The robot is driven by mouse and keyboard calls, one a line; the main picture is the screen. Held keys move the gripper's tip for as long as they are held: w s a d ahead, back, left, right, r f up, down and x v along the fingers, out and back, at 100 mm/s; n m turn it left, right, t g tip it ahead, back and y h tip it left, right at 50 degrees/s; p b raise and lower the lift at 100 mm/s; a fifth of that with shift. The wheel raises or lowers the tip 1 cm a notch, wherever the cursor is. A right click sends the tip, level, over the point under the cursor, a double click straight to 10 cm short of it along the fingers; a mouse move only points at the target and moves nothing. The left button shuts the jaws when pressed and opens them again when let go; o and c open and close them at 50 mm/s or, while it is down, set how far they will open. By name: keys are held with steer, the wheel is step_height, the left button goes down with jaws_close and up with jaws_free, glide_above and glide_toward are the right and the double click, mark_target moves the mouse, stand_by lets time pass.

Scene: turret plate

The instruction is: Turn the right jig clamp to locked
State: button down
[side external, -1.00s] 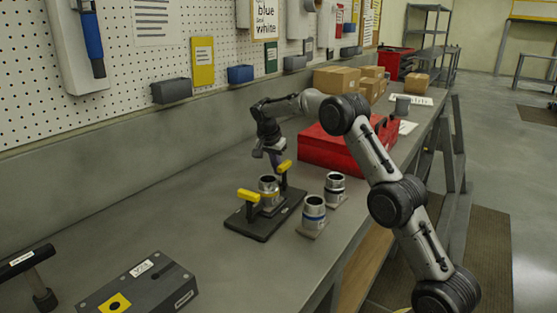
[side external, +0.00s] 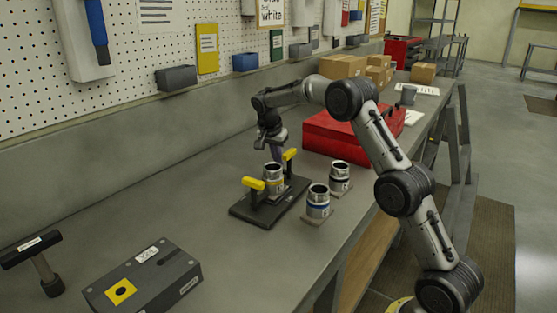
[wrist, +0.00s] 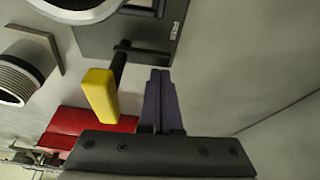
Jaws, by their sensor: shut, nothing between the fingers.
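The right clamp's yellow handle (side external: 290,154) is at the far side, beside my gripper (side external: 277,156). In the wrist view that handle (wrist: 101,95) sits on a black post, just left of my gripper (wrist: 160,75). The fingers are shut and empty, with a visible gap to the handle. Whether they touch the post is unclear.
A dark box (side external: 145,278) with a yellow square lies in front.

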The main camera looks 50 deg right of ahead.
steer(key=shift+a+n, duration=0.35)
steer(key=shift+n, duration=0.45)
steer(key=a+n+t, duration=0.1)
steer(key=n, duration=0.1)
steer(key=shift+n, duration=0.3)
steer(key=n, duration=0.1)
steer(key=a+n+t+y, duration=0.1)
steer(key=n, duration=0.1)
steer(key=s+a+n, duration=0.1)
steer(key=n, duration=0.1)
steer(key=shift+a+t+y, duration=0.1)
steer(key=shift+t+y, duration=0.2)
steer(key=n, duration=0.2)
steer(key=s+a+n+y, duration=0.1)
steer(key=n, duration=0.1)
steer(key=shift+s+a+n+t, duration=0.1)
steer(key=shift+s+n+t, duration=0.05)
steer(key=shift+n+t, duration=0.15)
steer(key=shift+s+a+n+y, duration=0.15)
steer(key=shift+s+n+y, duration=0.25)
steer(key=shift+n, duration=0.5)
steer(key=shift+s+a+n+y, duration=0.15)
steer(key=shift+s+n+y, duration=0.2)
steer(key=shift+n, duration=0.55)
steer(key=shift+w, duration=0.1)
